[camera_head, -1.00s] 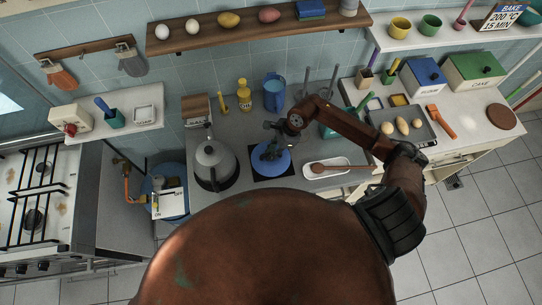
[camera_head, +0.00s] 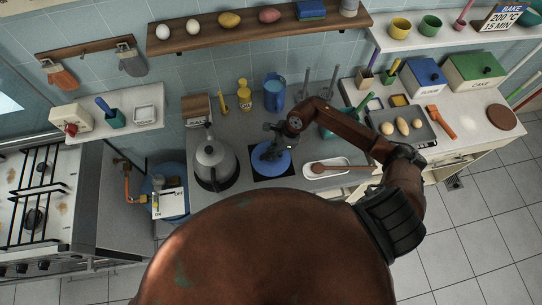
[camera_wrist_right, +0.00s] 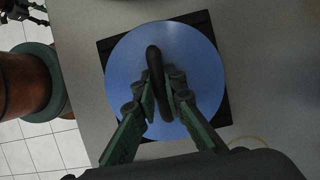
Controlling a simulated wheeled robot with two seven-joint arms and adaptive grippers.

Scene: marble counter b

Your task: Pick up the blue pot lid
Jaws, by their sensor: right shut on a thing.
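The blue pot lid (camera_head: 281,164) is a round blue disc over a black square mat (camera_head: 263,177) on the counter. In the right wrist view the lid (camera_wrist_right: 205,65) has a dark elongated handle (camera_wrist_right: 155,65) across its middle. My right gripper (camera_head: 270,150) is above the lid. In the right wrist view its green fingers (camera_wrist_right: 161,95) stand on both sides of the handle and are shut on it. The lid still looks level over the mat (camera_wrist_right: 223,112); I cannot tell whether it touches it. My left gripper is not clearly in the head view.
A grey kettle (camera_head: 215,165) stands left of the lid. A white spoon rest (camera_head: 335,162) with a wooden spoon lies to the right. A blue jug (camera_head: 274,94) and a yellow bottle (camera_head: 243,95) stand behind. A tray of eggs (camera_head: 430,137) is farther right.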

